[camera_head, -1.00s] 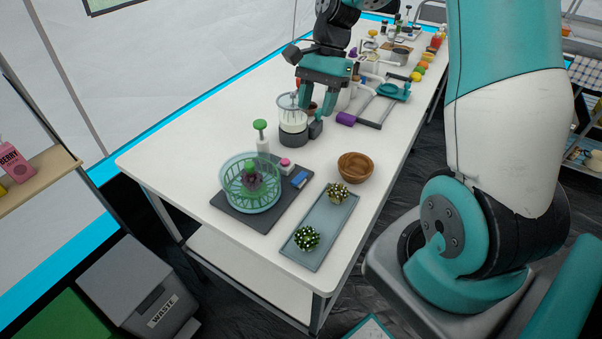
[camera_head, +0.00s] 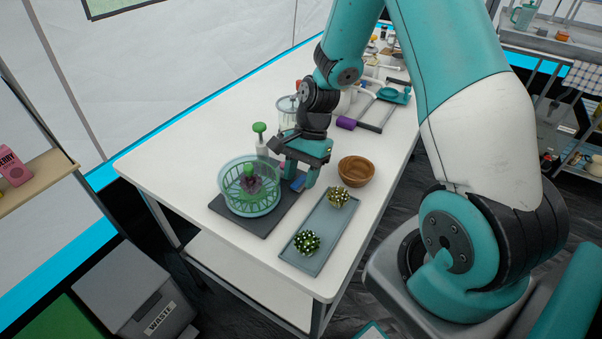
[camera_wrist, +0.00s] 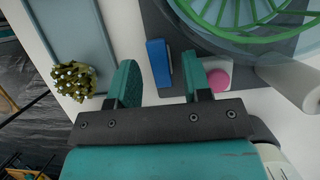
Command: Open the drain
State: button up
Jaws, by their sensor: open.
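A clear teal bowl (camera_head: 226,190) stands on a dark square board (camera_head: 262,226). A green slatted basket (camera_wrist: 222,22) sits inside it, and in the head view a purple leafy thing (camera_head: 256,187) is in it. A small blue block (camera_wrist: 158,63) lies at the board's edge beside the bowl. A pink round button on a white base (camera_wrist: 217,77) is next to it. My gripper (camera_wrist: 159,66) is open and points down over the blue block, which shows between the fingers in the wrist view. I cannot tell whether they touch. No part is clearly marked as the drain.
A green-topped bottle (camera_head: 261,142) stands just behind the bowl. A wooden bowl (camera_head: 356,171) and a grey-blue tray (camera_head: 300,250) with two spiky plants (camera_head: 307,242) are to the right. The white table's (camera_head: 180,165) left end is clear.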

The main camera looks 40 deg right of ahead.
aim_at(302, 178)
jog(key=shift+c, duration=0.3)
grip_shut()
jog(key=shift+a+r+h+p, duration=0.25)
jog(key=shift+h+p, duration=0.3)
jog(key=shift+h, duration=0.05)
jog(key=shift+s+f+t+h, duration=0.1)
jog(key=shift+f+t+h, duration=0.05)
jog(key=shift+t+h, duration=0.7)
jog(key=shift+o, duration=0.3)
grip_release()
notch_tip(302, 178, up, 17)
jog(key=p, duration=0.1)
jog(key=shift+w+d+r+p, duration=0.2)
jog(key=shift+d+p, duration=0.1)
jog(key=shift+d, duration=0.1)
